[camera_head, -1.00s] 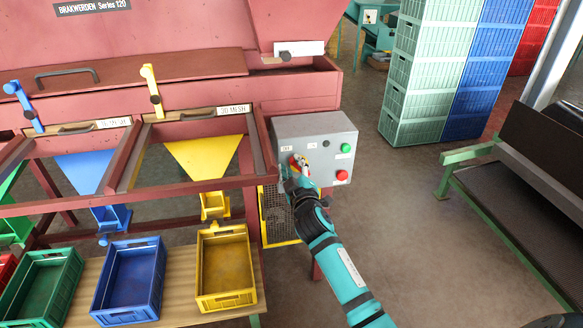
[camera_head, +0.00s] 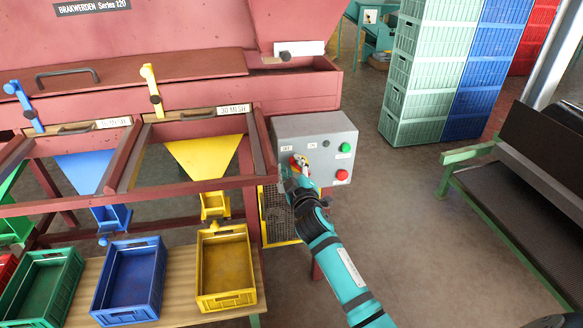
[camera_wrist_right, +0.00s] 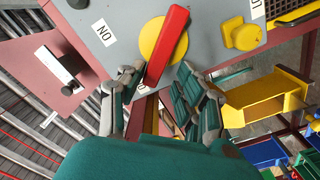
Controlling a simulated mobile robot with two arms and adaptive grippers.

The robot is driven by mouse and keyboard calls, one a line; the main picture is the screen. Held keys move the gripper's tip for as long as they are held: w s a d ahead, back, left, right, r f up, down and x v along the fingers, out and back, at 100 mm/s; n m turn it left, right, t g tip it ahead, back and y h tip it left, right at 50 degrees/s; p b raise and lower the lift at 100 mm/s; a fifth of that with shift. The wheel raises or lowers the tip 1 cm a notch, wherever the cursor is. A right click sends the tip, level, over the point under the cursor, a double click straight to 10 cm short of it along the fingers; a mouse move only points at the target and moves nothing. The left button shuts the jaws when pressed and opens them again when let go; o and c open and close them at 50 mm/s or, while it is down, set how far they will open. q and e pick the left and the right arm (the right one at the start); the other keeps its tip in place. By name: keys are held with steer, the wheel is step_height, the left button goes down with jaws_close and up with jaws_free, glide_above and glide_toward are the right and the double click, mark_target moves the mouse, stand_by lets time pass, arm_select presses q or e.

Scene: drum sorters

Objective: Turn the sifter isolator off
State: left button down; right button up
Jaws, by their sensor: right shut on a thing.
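The grey control box (camera_head: 330,135) is mounted at the right end of the red sifter (camera_head: 200,60). In the right wrist view, the isolator's red bar handle (camera_wrist_right: 172,40) crosses a yellow disc (camera_wrist_right: 153,36) on the box face. An ON label (camera_wrist_right: 103,32) is left of the disc, and another label (camera_wrist_right: 257,8), cut off by the frame edge, is to the right. My right gripper (camera_wrist_right: 155,80) is shut on the handle's near end, one finger on each side. In the head view the right gripper (camera_head: 295,172) partly hides the isolator. My left gripper is out of view.
A green button (camera_head: 346,147) and a red button (camera_head: 342,175) sit right of the isolator. Yellow (camera_head: 225,300), blue (camera_head: 127,316) and green bins stand on a wooden shelf at lower left. Stacked crates (camera_head: 420,90) stand behind. The floor right of the box is clear.

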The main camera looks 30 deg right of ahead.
steer(key=shift+d+r, duration=0.45)
steer(key=o, duration=0.9)
steer(key=shift+c, duration=0.2)
steer(key=o, duration=0.5)
steer(key=shift+d+f, duration=0.2)
steer(key=shift+c, duration=0.2)
steer(key=shift+o, duration=0.4)
steer(key=shift+f, duration=0.15)
steer(key=shift+s+a, duration=0.1)
steer(key=shift+a, duration=0.1)
steer(key=v, duration=1.1)
steer(key=shift+s, duration=0.4)
